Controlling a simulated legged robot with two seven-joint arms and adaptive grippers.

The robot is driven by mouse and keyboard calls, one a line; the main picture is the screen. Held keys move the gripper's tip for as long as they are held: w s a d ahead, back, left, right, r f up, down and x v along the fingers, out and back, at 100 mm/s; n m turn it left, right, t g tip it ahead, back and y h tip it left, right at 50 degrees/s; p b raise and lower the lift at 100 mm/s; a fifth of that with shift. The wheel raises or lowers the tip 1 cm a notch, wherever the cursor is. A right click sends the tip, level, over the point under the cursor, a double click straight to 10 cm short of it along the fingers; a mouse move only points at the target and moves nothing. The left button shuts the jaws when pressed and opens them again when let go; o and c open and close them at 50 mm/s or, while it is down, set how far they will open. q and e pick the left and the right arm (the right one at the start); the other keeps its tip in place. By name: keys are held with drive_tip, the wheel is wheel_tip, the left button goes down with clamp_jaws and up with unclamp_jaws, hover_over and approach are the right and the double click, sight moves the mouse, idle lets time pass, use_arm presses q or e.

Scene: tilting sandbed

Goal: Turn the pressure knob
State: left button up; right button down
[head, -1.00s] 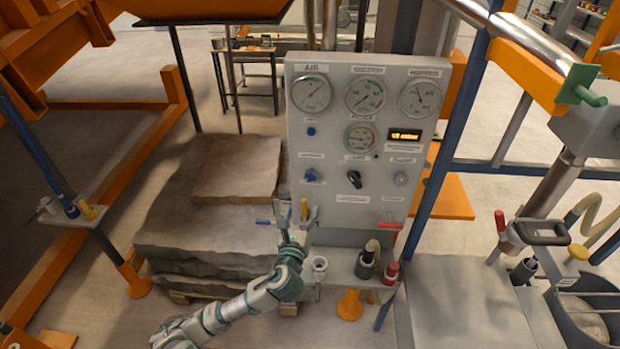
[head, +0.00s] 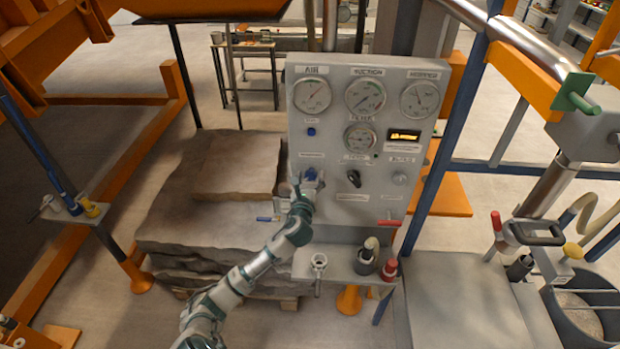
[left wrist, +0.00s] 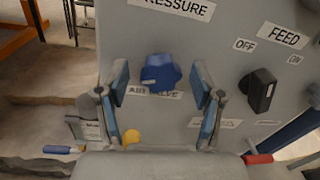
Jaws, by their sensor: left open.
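The blue pressure knob (head: 310,174) is on the grey control panel, under a small label and left of the black knob. In the left wrist view the blue knob (left wrist: 160,72) sits below the word PRESSURE. My left gripper (head: 309,184) is at the panel, right at this knob. In the left wrist view my left gripper (left wrist: 161,88) is open, with one finger on each side of the knob and gaps visible between. Whether the fingertips reach past the knob's face is hard to tell. My right gripper is not in view.
The panel (head: 432,180) carries several gauges (head: 360,137), a black feed knob (head: 353,178) and a red lever (head: 389,223). A blue lever (left wrist: 57,149) and a yellow handle (left wrist: 131,137) lie below the knob. Stone slabs (head: 190,225) stand left of the panel.

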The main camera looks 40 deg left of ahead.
use_arm(q)
drive_tip(key=c, duration=1.1)
drive_tip(key=shift+n, duration=0.3)
drive_tip(key=n, duration=0.4)
drive_tip(key=shift+f+n, duration=0.1)
drive_tip(key=shift+n, duration=0.2)
drive_tip(key=n+y+b, duration=0.1)
drive_tip(key=n, duration=0.4)
drive_tip(key=shift+f+n, duration=0.1)
drive_tip(key=shift+n, duration=0.2)
drive_tip(key=n+b, duration=0.1)
drive_tip(key=n, duration=0.4)
drive_tip(key=shift+f+n, duration=0.1)
drive_tip(key=shift+n, duration=0.3)
drive_tip(key=shift+d+f+n+y+b, duration=0.1)
drive_tip(key=shift+n+y+b, duration=0.2)
drive_tip(key=shift+n, duration=0.9)
drive_tip(key=shift+f+n+y+b, duration=0.1)
drive_tip(key=shift+n+y+b, duration=0.15)
drive_tip(key=shift+n, duration=0.95)
